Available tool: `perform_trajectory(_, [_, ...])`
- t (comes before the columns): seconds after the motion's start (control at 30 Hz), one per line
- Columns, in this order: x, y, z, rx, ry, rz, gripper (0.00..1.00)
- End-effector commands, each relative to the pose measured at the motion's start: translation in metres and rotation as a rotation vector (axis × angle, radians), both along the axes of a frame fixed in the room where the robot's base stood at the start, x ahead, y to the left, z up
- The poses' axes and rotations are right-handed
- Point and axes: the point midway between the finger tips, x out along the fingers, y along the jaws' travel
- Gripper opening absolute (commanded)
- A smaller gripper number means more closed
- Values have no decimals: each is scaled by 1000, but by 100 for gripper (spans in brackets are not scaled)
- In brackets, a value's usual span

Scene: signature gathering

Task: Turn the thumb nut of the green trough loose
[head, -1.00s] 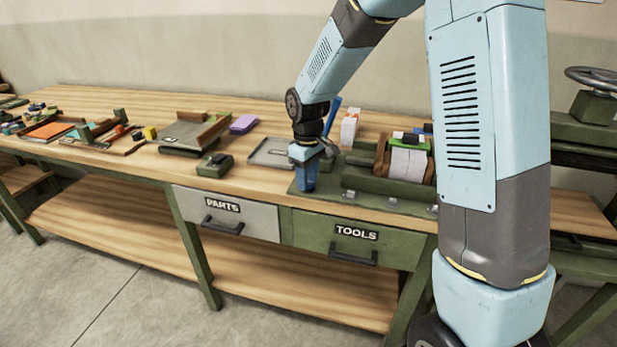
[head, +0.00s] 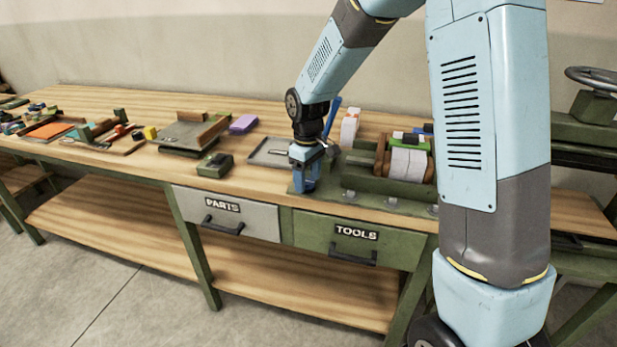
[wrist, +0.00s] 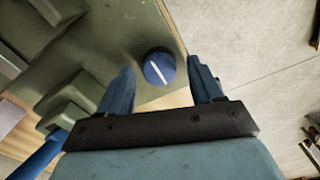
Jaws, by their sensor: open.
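The thumb nut (wrist: 159,68) is a round blue knob with a white line across its top, near the corner of a green plate in the wrist view. The green trough (head: 392,189) stands on the bench at the right in the head view. My gripper (head: 303,188) points down at the trough's left end. In the wrist view my gripper (wrist: 160,66) is open, with one blue finger on each side of the nut and visible gaps between. The nut is hidden by my gripper in the head view.
A grey tray (head: 266,154) lies left of my gripper, and a green-black block (head: 215,166) lies farther left. A blue handle (head: 332,117) rises behind my gripper. The bench's front edge is close.

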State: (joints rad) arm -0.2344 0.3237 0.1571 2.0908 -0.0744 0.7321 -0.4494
Motion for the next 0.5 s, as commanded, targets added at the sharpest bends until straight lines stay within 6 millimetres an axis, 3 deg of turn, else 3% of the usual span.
perform_trajectory(0.23, [1, 0, 11, 1, -3, -1, 65])
perform_trajectory(0.5, [1, 0, 60, 1, -5, -2, 65])
